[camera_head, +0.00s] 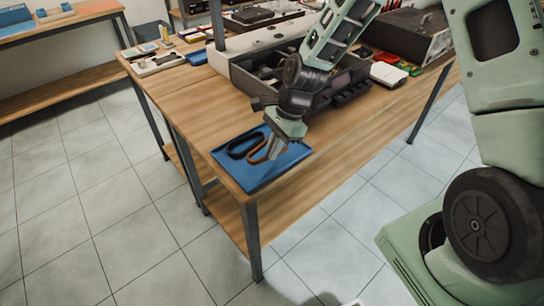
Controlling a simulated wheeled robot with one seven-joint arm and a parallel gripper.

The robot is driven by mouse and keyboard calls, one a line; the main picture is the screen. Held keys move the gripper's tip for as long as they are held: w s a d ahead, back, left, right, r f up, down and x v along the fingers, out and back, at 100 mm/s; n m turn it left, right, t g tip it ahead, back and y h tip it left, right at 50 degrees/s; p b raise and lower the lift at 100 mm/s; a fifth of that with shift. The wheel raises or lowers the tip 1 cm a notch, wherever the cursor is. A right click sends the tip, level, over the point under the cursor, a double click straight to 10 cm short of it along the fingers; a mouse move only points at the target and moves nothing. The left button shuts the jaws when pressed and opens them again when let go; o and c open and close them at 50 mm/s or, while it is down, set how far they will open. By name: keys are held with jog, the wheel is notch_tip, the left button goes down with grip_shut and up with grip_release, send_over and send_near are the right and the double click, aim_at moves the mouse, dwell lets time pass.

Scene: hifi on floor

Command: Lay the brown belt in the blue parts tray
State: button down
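The blue parts tray (256,178) lies on the near corner of the wooden workbench. The brown belt (257,155) shows as a narrow loop over the tray, just left of my gripper's tip. It looks low over or on the tray floor; I cannot tell if it rests there. My gripper (274,151) points down over the tray and touches or overlaps the right end of the brown belt in the picture. The gripper's body hides its fingers, so I cannot tell if they are shut on the belt. A black belt (236,153) lies in the tray to the left.
A grey machine housing with an open dark bay (265,75) stands behind the tray. A dark case (405,35) and a white block (388,74) are at the right. Small parts lie at the far left.

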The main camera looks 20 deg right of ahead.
jog(key=shift+f, duration=2)
jog(key=shift+f, duration=0.15)
jog(key=c, duration=1.9)
grip_release()
jog(key=s+v, duration=0.1)
jog(key=v, duration=1.1)
jog(key=s+a+r+n+h, duration=0.2)
jog(key=s+a+r+n, duration=0.4)
jog(key=s+a+n, duration=0.3)
jog(key=s+r+n, duration=0.1)
jog(key=s+n, duration=0.4)
jog(key=s+a+r+n+h, duration=0.1)
jog(key=s+n, duration=0.4)
jog(key=s+r+n, duration=0.1)
jog(key=s+n, duration=0.4)
jog(key=shift+a+r+t+h+b, duration=0.3)
jog(key=shift+a+h+b, duration=0.1)
